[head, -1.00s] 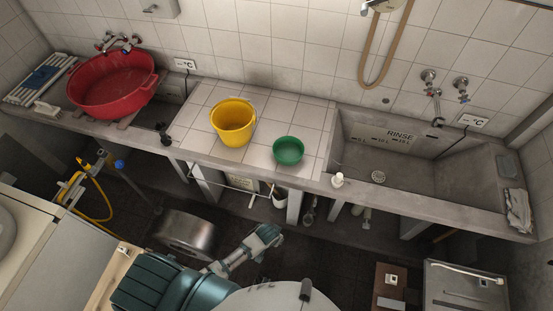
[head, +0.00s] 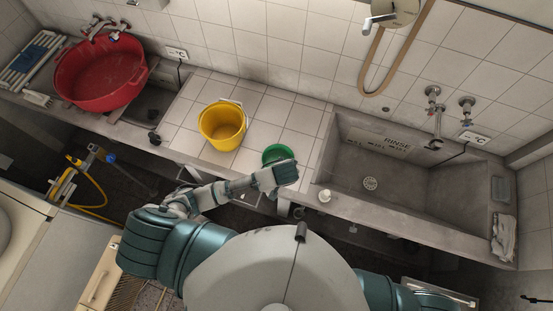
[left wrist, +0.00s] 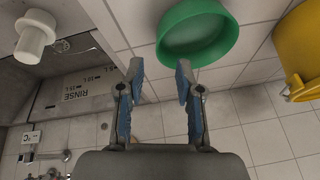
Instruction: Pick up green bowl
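The green bowl (head: 277,153) sits on the white tiled counter, right of the yellow bucket. In the head view my left gripper (head: 290,174) is just in front of the bowl and covers its lower part. In the left wrist view the bowl (left wrist: 197,32) lies just beyond the fingertips, a little to the right of the midline. The left gripper (left wrist: 159,68) has its two blue fingers spread apart with nothing between them. My right arm shows only in part at the lower right, and its gripper is out of view.
A yellow bucket (head: 222,125) stands left of the bowl. A red tub (head: 101,73) is at the far left. To the right is the concrete sink (head: 390,184), with a small white bottle (head: 324,195) on its front ledge.

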